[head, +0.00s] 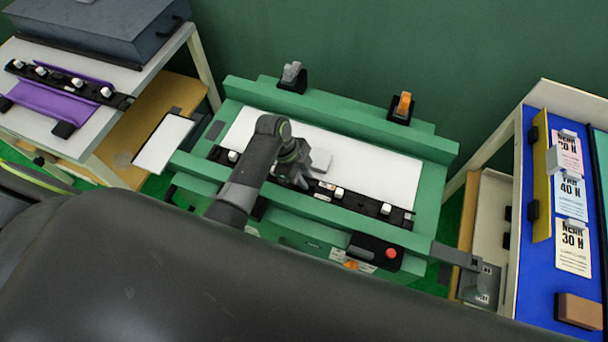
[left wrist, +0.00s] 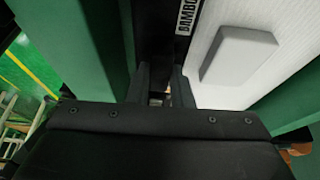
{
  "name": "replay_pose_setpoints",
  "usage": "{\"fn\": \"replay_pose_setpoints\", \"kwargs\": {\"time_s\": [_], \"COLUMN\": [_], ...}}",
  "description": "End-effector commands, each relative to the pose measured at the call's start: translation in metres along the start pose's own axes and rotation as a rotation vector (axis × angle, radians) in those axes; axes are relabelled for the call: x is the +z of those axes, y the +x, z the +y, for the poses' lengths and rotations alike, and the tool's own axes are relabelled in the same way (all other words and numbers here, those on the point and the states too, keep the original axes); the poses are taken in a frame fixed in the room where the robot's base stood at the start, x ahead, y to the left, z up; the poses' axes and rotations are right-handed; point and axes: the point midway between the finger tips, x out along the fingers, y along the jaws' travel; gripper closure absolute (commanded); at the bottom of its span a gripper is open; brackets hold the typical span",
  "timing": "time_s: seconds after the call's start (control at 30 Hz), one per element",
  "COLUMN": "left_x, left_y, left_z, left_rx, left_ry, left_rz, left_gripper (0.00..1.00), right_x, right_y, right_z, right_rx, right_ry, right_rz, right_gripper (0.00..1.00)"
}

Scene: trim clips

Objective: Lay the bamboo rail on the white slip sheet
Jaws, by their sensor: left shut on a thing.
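The bamboo rail (head: 360,200) is a long black strip with several small white clips, lying along the front edge of the white slip sheet (head: 385,163) in the green bed. Whether it rests there or is slightly raised, I cannot tell. My left gripper (head: 298,180) is at the rail's middle, shut on it and hiding part of it. In the left wrist view the rail (left wrist: 163,30) runs away between the fingers (left wrist: 160,90), with part of a "BAMBOO" label showing. My right gripper is not visible.
Green rails (head: 340,124) border the bed, with two clamps (head: 293,77) (head: 402,108) behind. A left table holds a purple piece (head: 50,102) and another black rail. A blue board (head: 545,270) stands right.

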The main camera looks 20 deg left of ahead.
Motion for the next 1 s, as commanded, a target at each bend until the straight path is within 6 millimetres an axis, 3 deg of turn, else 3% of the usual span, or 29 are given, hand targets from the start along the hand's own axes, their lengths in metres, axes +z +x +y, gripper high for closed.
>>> {"fn": "replay_pose_setpoints", "kwargs": {"time_s": [0.1,0.13,0.33,0.67,0.87,1.0], "left_x": [0.001,0.001,0.001,0.001,0.001,0.002], "left_y": [0.002,0.002,0.002,-0.001,-0.029,-0.063], "left_z": [-0.001,-0.001,0.000,0.000,-0.001,-0.001], "left_rx": [-0.001,-0.001,-0.001,-0.002,-0.005,-0.006], "left_ry": [0.001,0.001,0.001,0.000,0.002,0.003], "left_rz": [0.000,0.000,0.000,-0.001,-0.003,-0.003], "left_gripper": [1.00,0.79,0.55,0.55,0.55,0.55], "right_x": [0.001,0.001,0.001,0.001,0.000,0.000], "right_y": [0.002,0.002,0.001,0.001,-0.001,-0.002], "right_z": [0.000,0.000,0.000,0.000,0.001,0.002], "right_rx": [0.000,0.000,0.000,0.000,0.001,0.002], "right_ry": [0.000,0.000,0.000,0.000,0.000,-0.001], "right_rz": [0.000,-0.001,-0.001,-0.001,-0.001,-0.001], "right_gripper": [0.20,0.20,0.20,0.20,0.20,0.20]}}
